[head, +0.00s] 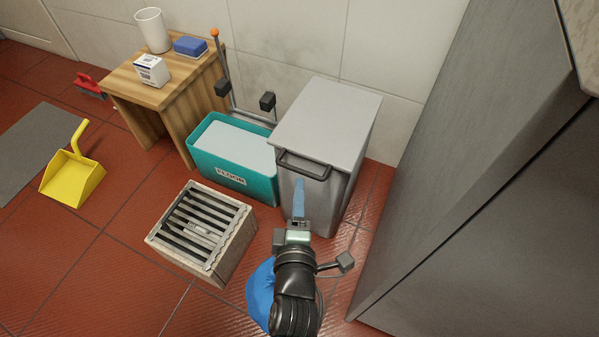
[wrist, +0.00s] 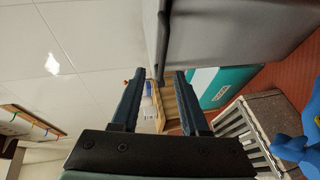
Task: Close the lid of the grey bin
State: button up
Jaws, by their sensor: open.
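The grey bin (head: 328,202) stands by the wall. Its pale grey lid (head: 328,122) lies flat over the top, and I see no gap under it. A dark handle (head: 304,164) sticks out at the front just below the lid edge. My gripper (head: 299,190) is in front of the bin, below the handle, and its fingers overlap the bin front in the head view. The grey bin also shows there, turned sideways (wrist: 225,32). Whether the fingers touch the bin, I cannot tell.
A teal box labelled FLOOR (head: 240,190) stands left of the bin. A slatted crate (head: 235,260) is on the floor in front of it. A wooden table (head: 160,95) and yellow dustpan (head: 75,178) are further left. A large grey cabinet (head: 490,200) bounds the right.

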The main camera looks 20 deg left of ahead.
aim_at(300, 170)
jog(key=b+x, duration=0.2)
jog(key=x, duration=0.6)
jog(key=shift+w+b, duration=0.1)
jog(key=shift+b, duration=0.2)
jog(key=shift+c, duration=0.3)
grip_shut()
jog(key=shift+r, duration=0.1)
dwell(0.6)
